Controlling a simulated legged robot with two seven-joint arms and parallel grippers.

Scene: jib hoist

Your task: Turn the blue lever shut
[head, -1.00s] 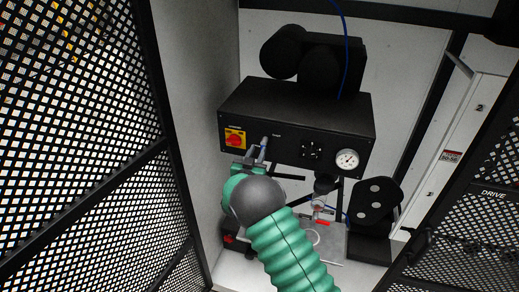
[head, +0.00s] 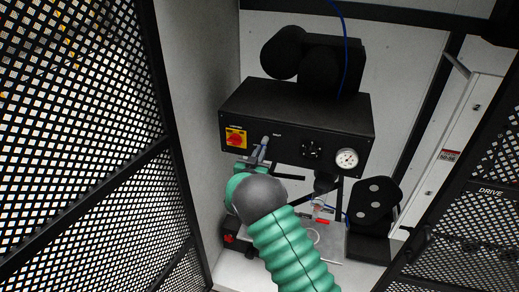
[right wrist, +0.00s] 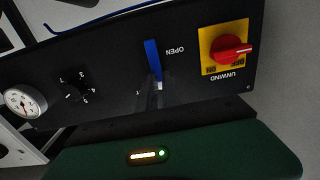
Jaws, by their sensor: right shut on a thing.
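The blue lever (right wrist: 152,55) is on the front panel of the black control box (head: 290,125), beside the word OPEN in the right wrist view. Its blue part stands nearly upright in that picture. My right gripper (right wrist: 150,93) is shut on the lever at its lower part, and the dark fingers hide some of it. In the head view my right gripper (head: 257,157) is at the panel's lower left, below the red and yellow switch, and my green arm hides what lies beneath. My left gripper is not in view.
The red rotary switch (right wrist: 231,49) on its yellow plate sits close to the lever. A numbered black dial (head: 311,149) and a white gauge (head: 347,159) are further right on the panel in the head view. Perforated mesh doors (head: 80,130) flank the opening.

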